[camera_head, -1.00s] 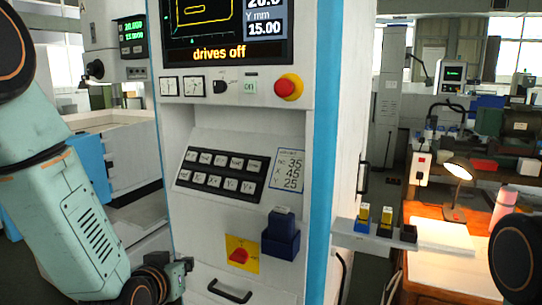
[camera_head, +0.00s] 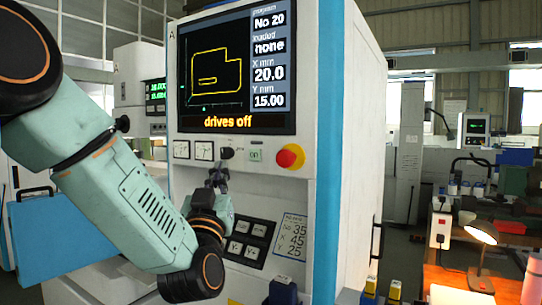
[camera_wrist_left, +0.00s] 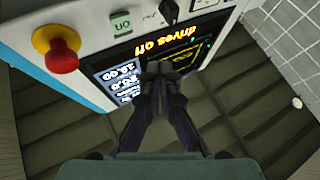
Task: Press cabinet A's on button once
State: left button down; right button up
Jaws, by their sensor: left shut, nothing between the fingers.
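Cabinet A (camera_head: 345,180) is a white cabinet with blue edge strips and the letter A at its top left. Its screen (camera_head: 215,80) reads "drives off". The pale green on button (camera_head: 255,155) sits below the screen, between a black knob (camera_head: 227,153) and the red emergency stop (camera_head: 290,157). The on button also shows in the left wrist view (camera_wrist_left: 121,23). My left gripper (camera_head: 218,178) is shut and empty, below and left of the button, apart from it in the head view. In the left wrist view the closed fingertips (camera_wrist_left: 160,68) appear over the screen. My right gripper is out of view.
A black keypad (camera_head: 247,240) and a label with numbers (camera_head: 290,235) lie below on the panel, the keypad partly hidden by my arm. A desk lamp (camera_head: 482,233) stands on a workbench at the right.

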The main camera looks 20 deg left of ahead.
aim_at(255, 155)
pick_arm(q)
jog(key=shift+t+y, duration=0.3)
jog(key=shift+y, duration=0.5)
jog(key=w, duration=0.2)
jog(key=w+r, duration=0.1)
jog(key=w, duration=0.2)
jog(key=w+d+r, duration=0.1)
jog(key=w, duration=0.1)
jog(key=shift+w, duration=0.4)
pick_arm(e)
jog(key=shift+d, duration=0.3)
pick_arm(q)
jog(key=shift+d, duration=0.15)
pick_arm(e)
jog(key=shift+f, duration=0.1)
